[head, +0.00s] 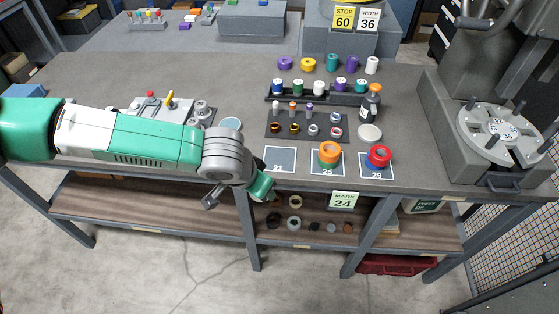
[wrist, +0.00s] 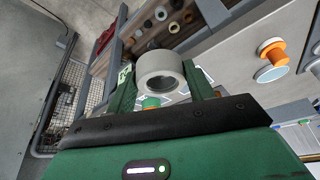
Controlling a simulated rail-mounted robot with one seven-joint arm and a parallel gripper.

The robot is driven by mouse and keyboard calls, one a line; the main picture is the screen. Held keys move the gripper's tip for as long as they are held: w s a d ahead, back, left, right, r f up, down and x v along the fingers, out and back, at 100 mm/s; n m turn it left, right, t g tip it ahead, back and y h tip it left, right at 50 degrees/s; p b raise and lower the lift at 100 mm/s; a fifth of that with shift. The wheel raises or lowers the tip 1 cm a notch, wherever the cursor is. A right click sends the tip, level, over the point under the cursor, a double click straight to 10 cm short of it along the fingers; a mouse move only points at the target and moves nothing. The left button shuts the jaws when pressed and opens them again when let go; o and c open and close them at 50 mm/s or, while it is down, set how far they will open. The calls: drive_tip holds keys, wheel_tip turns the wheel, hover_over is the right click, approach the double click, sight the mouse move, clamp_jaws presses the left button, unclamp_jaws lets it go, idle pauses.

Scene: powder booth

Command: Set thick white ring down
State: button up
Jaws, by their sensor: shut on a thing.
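The thick white ring (wrist: 160,62) sits between the two fingers of my gripper (wrist: 161,84) in the wrist view, with its opening partly facing the camera. My gripper (head: 263,188) is shut on it. In the head view my gripper hangs at the table's front edge, just left of and in front of the empty pad marked 21 (head: 279,153). The held ring is hidden or too small to make out there. Pad 25 (head: 316,170) bears an orange ring (head: 329,149) over green. Pad 29 (head: 368,170) bears a red ring (head: 380,154) with blue.
A dark tray (head: 272,130) of small rings and pegs lies behind the pads, with a rack (head: 267,97) of coloured spools beyond. Several loose rings lie on the shelf (head: 335,235) below.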

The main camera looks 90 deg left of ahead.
drive_tip(key=shift+s+d, duration=0.1)
drive_tip(key=shift+s, duration=0.25)
drive_tip(key=b, duration=0.2)
hover_over(280, 158)
drive_tip(key=d, duration=0.1)
drive_tip(key=shift+s+f, duration=0.35)
drive_tip(key=shift+f, duration=0.45)
wheel_tip(280, 158, down, 4)
drive_tip(key=shift+d+r+b, duration=0.1)
drive_tip(key=shift+r+b, duration=0.05)
drive_tip(key=shift+b, duration=0.4)
drive_tip(key=shift+r, duration=0.1)
drive_tip(key=o, duration=1.1)
drive_tip(key=p+v, duration=0.3)
drive_tip(key=v, duration=0.9)
drive_tip(key=shift+s, duration=0.1)
